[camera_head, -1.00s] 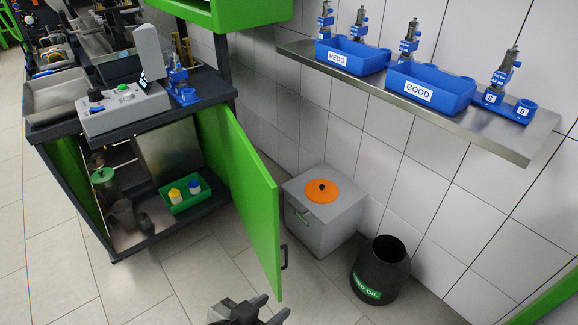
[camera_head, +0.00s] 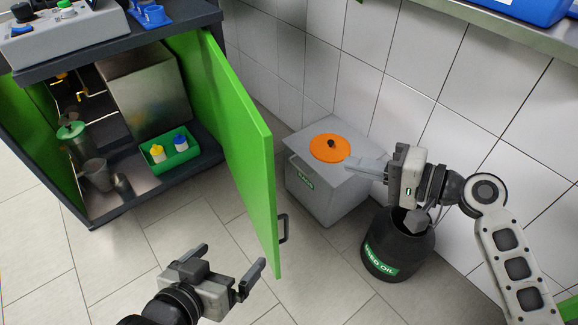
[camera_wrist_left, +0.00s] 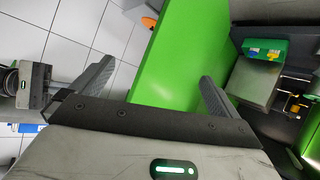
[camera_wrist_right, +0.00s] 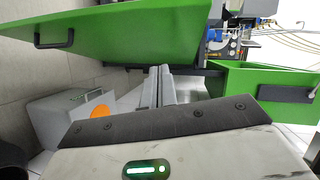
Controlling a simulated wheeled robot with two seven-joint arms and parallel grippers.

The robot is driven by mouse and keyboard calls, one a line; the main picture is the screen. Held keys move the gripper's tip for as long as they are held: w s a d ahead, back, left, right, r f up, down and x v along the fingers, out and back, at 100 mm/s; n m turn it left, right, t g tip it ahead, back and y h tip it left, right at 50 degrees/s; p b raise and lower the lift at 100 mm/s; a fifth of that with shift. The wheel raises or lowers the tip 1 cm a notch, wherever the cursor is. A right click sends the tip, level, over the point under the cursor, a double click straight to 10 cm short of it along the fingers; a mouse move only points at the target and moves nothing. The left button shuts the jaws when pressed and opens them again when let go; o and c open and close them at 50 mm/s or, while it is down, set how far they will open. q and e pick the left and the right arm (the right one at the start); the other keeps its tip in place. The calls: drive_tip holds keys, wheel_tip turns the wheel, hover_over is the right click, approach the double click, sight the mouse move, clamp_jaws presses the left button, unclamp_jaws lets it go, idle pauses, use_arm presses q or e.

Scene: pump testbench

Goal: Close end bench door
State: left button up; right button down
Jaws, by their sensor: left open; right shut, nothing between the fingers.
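The green end bench door (camera_head: 235,140) stands open, swung out from the dark bench cabinet. Its black handle (camera_head: 284,228) is on the right-hand face near the free edge. My left gripper (camera_head: 232,256) is open and empty, low in front of the door's free edge on the cabinet side. In the left wrist view the door (camera_wrist_left: 180,60) shows beyond the open fingers. My right gripper (camera_head: 350,163) is shut and empty, right of the door, in front of the grey box. The right wrist view shows the door (camera_wrist_right: 120,30) with its handle (camera_wrist_right: 55,38), apart from the fingers.
The grey box (camera_head: 325,190) with an orange lid (camera_head: 329,148) and the black used-oil bin (camera_head: 398,245) stand by the wall, right of the door. A green tray (camera_head: 170,157) with small bottles and several containers are inside the cabinet. The shelf (camera_head: 500,30) overhangs upper right.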

wheel_tip(320, 180, up, 4)
drive_tip(key=g+y+b, duration=0.1)
drive_tip(key=y+b, duration=0.1)
drive_tip(key=y, duration=0.1)
use_arm(q)
drive_tip(key=shift+w+d+f+h, duration=0.15)
drive_tip(key=shift+d+f, duration=0.1)
drive_tip(key=shift+f, duration=0.3)
drive_tip(key=shift+d+f+h, duration=0.15)
drive_tip(key=shift+d+f, duration=0.1)
drive_tip(key=shift+f, duration=0.3)
use_arm(e)
drive_tip(key=s+a+x, duration=0.1)
drive_tip(key=s+x, duration=0.1)
drive_tip(key=x, duration=1)
drive_tip(key=shift+r+y, duration=0.3)
drive_tip(key=shift+r, duration=0.35)
drive_tip(key=shift+a, duration=0.15)
